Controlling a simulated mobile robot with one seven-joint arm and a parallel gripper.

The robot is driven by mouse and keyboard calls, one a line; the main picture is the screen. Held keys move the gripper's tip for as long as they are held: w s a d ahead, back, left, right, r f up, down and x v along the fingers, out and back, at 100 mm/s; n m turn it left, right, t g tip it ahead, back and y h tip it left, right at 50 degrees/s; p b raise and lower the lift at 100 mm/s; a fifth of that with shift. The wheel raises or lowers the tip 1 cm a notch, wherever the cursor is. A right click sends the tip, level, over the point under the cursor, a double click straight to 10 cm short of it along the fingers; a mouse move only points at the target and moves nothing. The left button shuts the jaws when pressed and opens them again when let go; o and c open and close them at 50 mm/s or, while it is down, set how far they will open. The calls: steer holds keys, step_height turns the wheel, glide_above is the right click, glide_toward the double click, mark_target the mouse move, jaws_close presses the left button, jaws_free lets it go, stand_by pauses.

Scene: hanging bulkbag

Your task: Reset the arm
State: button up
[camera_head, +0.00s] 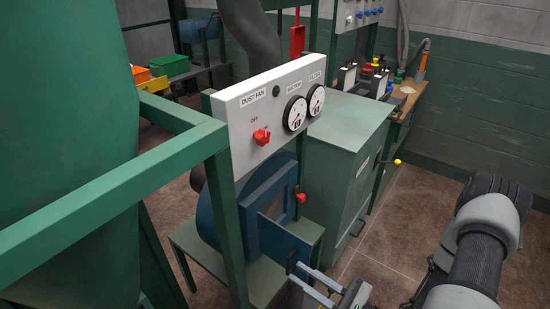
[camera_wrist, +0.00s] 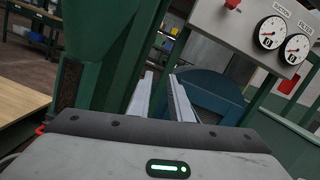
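My gripper (camera_head: 303,276) is at the bottom of the head view, with my arm coming in from the right. It is in front of the blue fan housing (camera_head: 262,215), low beside its green stand. In the wrist view my gripper (camera_wrist: 161,77) shows two pale parallel fingers with a gap between them. Nothing is held between them. The white dust fan panel (camera_head: 262,105), with a red switch (camera_head: 261,137) and two round gauges, is above the gripper. The panel also shows in the wrist view (camera_wrist: 245,28).
A green frame bar (camera_head: 120,185) and a large green vessel (camera_head: 65,120) fill the left. A green cabinet (camera_head: 345,155) stands behind the fan. A bench with tools (camera_head: 405,100) is at the back right. Brown floor (camera_head: 405,220) is open at the right.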

steer(key=s+a+r+n+g+h+p, duration=0.1)
steer(key=s+r+n+g+h+p, duration=0.2)
steer(key=r+n+g, duration=0.5)
steer(key=s+a+r+n+g+h, duration=0.1)
steer(key=s+r+n+g+h, duration=0.2)
steer(key=s+r+n+g, duration=0.45)
steer(key=w+d+r+n+t+h+p, duration=0.1)
steer(key=d+r+n+t+h+p, duration=0.1)
steer(key=r, duration=0.7)
steer(key=w+d+r+n+t+h+p, duration=0.1)
steer(key=w+d+r+n+t+h, duration=0.1)
steer(key=d+r+n+t+h, duration=0.2)
step_height(320, 180, up, 7)
steer(key=d+t+h, duration=0.2)
steer(key=t+h, duration=0.2)
steer(key=shift+w+d+f+h+p, duration=0.2)
steer(key=shift+w+d+h+p, duration=0.1)
steer(key=shift+d+p, duration=0.1)
steer(key=shift+a, duration=0.15)
